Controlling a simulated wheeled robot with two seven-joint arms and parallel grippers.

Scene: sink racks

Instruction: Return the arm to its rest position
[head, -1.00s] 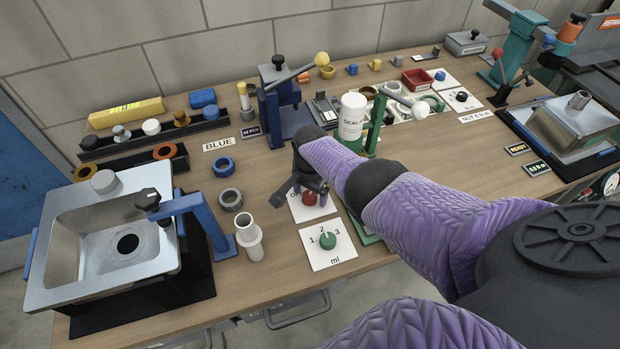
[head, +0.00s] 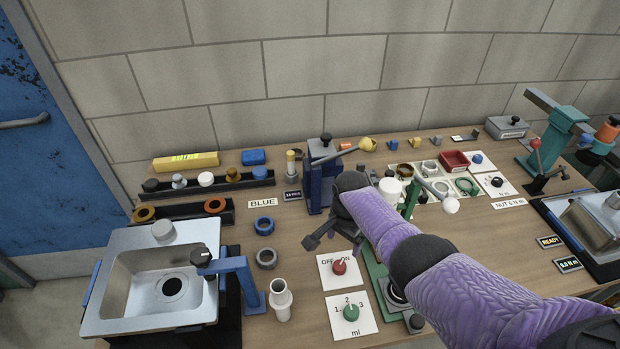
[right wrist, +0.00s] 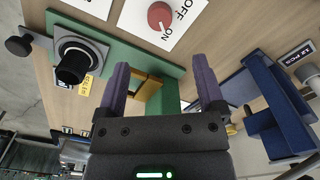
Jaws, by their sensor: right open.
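My right arm, in a purple sleeve, reaches in from the lower right of the head view. My right gripper (head: 333,232) is over the table, above and behind the red OFF/ON knob (head: 339,267). In the right wrist view its two fingers (right wrist: 160,88) are spread apart with nothing between them. Beyond them lies a green base plate (right wrist: 62,22), and the red knob (right wrist: 161,15) shows at the top. My left gripper does not show in either view.
A steel sink (head: 120,275) with a blue faucet (head: 243,280) stands at the left. A white pipe piece (head: 281,299) and a green dial (head: 351,313) are in front. A blue press (head: 319,180) stands behind the gripper. Bare wood lies around the blue ring (head: 264,226).

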